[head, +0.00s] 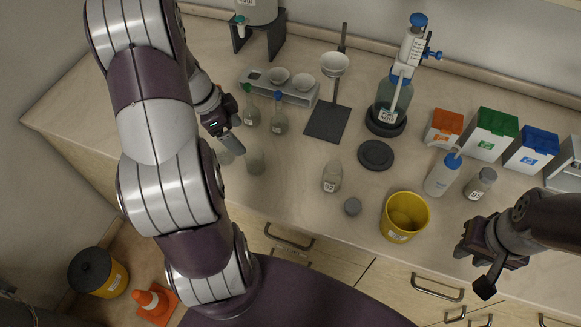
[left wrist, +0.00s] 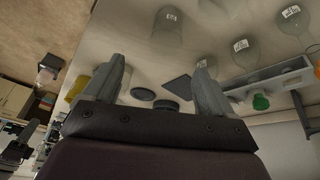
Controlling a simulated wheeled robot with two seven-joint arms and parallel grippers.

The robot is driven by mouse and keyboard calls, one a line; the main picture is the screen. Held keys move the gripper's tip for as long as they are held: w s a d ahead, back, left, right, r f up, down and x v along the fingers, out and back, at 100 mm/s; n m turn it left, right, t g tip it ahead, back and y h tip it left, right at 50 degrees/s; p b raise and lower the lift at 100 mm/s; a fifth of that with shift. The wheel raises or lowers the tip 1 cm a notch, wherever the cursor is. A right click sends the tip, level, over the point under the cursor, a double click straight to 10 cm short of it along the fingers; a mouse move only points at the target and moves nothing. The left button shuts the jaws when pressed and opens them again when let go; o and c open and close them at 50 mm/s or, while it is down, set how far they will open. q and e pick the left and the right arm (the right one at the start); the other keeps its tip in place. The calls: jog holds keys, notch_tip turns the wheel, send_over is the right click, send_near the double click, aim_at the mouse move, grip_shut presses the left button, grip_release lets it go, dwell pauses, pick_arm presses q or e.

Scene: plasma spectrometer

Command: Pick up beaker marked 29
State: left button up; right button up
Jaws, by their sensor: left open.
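My right gripper (head: 474,266) is open and empty near the counter's front right.
A rack with bowls (head: 285,92) and a stand (head: 327,120) are further back. A small bottle (head: 332,178) and a yellow container (head: 406,215) are to the right. Counter between is clear.

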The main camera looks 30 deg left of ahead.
pick_arm(q)
jog(key=m, duration=0.1)
jog(key=m+p, duration=0.1)
jog(key=p, duration=0.1)
send_over(256, 157)
jog(key=s, duration=0.3)
jog(key=f, duration=0.7)
jog(key=shift+d+f, duration=0.1)
jog(key=shift+d, duration=0.15)
jog(key=x, duration=0.2)
jog(key=p+x, duration=0.1)
jog(key=x, duration=0.1)
jog(key=shift+w+a+f, duration=0.15)
jog(key=shift+a, duration=0.05)
jog(key=shift+w+d+f, duration=0.15)
jog(key=shift+f, duration=0.25)
jog(key=shift+d, duration=0.1)
jog(key=c, duration=1.1)
pick_arm(e)
jog(key=r, duration=0.1)
jog(key=a+r, duration=0.1)
jog(key=r, duration=0.1)
jog(key=shift+s+a+r, duration=0.1)
jog(key=shift+a+r, duration=0.1)
jog(key=shift+r, duration=0.05)
